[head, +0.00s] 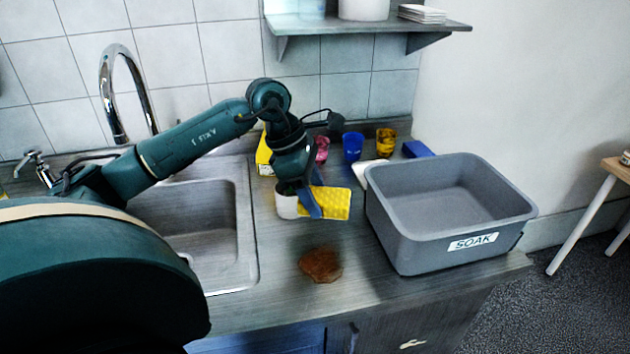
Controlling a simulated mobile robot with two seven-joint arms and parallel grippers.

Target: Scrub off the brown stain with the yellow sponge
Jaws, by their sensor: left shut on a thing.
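The brown stain (320,265) is an irregular patch on the grey counter, near its front edge and right of the sink. The yellow sponge (332,204), flat and dimpled, is behind the stain. My left gripper (309,203) points down with its blue fingers at the sponge's left end and is shut on it. Part of the sponge is hidden by the fingers. I cannot tell whether the sponge touches the counter. My right gripper is not in view.
A white cup (287,205) stands close left of the fingers. A grey SOAK tub (400,237) is right of the stain. The sink (247,230) is at left. A pink cup (321,150), blue cup (353,147) and yellow cup (386,142) stand behind. Counter around the stain is clear.

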